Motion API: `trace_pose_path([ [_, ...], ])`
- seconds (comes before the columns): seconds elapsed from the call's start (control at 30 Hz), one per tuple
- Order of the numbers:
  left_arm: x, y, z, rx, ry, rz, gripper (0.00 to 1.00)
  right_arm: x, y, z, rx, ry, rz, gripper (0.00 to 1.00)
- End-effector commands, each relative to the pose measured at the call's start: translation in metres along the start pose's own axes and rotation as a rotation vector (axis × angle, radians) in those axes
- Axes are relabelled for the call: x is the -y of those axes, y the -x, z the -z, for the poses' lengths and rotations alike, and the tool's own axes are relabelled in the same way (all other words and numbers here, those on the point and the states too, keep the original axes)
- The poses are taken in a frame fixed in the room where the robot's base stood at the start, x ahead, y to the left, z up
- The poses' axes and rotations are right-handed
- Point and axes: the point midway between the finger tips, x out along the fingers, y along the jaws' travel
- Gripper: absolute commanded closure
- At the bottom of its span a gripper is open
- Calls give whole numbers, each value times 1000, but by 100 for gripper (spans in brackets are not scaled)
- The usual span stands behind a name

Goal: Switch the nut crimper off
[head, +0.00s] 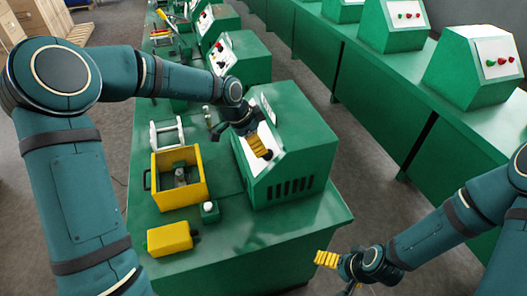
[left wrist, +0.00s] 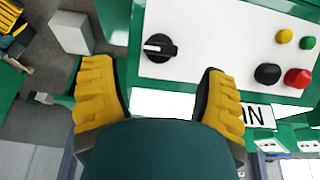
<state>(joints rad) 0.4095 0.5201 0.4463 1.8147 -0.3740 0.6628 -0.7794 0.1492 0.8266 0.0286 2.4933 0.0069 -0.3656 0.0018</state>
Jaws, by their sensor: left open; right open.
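The green crimper box (head: 307,145) stands on the bench, its white panel facing left. In the left wrist view the panel (left wrist: 215,30) carries a black rotary knob (left wrist: 160,47) with a white mark on its left half. Yellow (left wrist: 284,36), green (left wrist: 307,43), black (left wrist: 267,74) and red (left wrist: 297,78) buttons sit to its right. A label (left wrist: 257,115) is partly hidden by a finger; an "N" shows. My left gripper (head: 260,147) is open at the panel, its fingers (left wrist: 158,95) wide apart, with the knob between and beyond their tips. My right gripper (head: 336,272) is open and empty.
A yellow open-topped box (head: 180,203), a yellow block (head: 169,238) and a small green block with a white top (head: 209,212) are left of the crimper. More green machines (head: 240,58) stand behind it. A second bench row (head: 475,70) runs along the right. The bench's front right is clear.

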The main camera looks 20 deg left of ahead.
Motion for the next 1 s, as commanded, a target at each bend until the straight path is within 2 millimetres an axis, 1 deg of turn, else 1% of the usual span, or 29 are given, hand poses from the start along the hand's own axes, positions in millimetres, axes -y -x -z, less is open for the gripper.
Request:
trace_pose_path([
  [0.03, -1, -11, 1, 0, -1, -4, 27, 0, -1, 0, 0, 0, 0, 0],
  [0.1, -1, -23, 1, 0, -2, -2, 27, 0, -1, 0, 0, 0, 0, 0],
  [0.2, 0, -37, 0, 0, 1, -2, 27, 0, -2, 0, 0, 0, 0, 0],
  [0.3, 0, -46, 1, -1, -1, 0, 27, -1, -2, 0, 0, 0, 0, 0],
  [0.47, 0, -54, 1, -2, 1, 1, 27, -1, -2, 0, 0, 0, -1, 0],
  [0.73, 0, -55, 0, -2, 1, 1, 27, -1, -2, 0, 0, 0, -1, 0],
  [0.77, 0, -54, 0, -2, 1, 1, 33, -1, -2, 0, 0, 0, -1, 0],
  [0.8, 0, -54, 0, -2, 1, 1, 47, -1, -2, 0, 0, 0, -1, 0],
  [0.87, 0, -54, 0, -1, 1, 1, 68, -1, -2, 0, 0, 0, -1, 0],
  [0.9, 0, -54, 0, -1, 1, 1, 82, -1, -2, 0, 0, 0, -1, 0],
  [0.93, 0, -54, 0, -1, 1, 1, 92, -1, -2, 0, 0, 0, 0, 0],
  [0.97, 0, -54, 0, -1, 1, 1, 95, -1, -2, 0, 0, 0, 0, 0],
  [1.0, 0, -54, 0, -1, 1, 1, 95, -1, -2, 0, 0, 0, 0, 0],
])
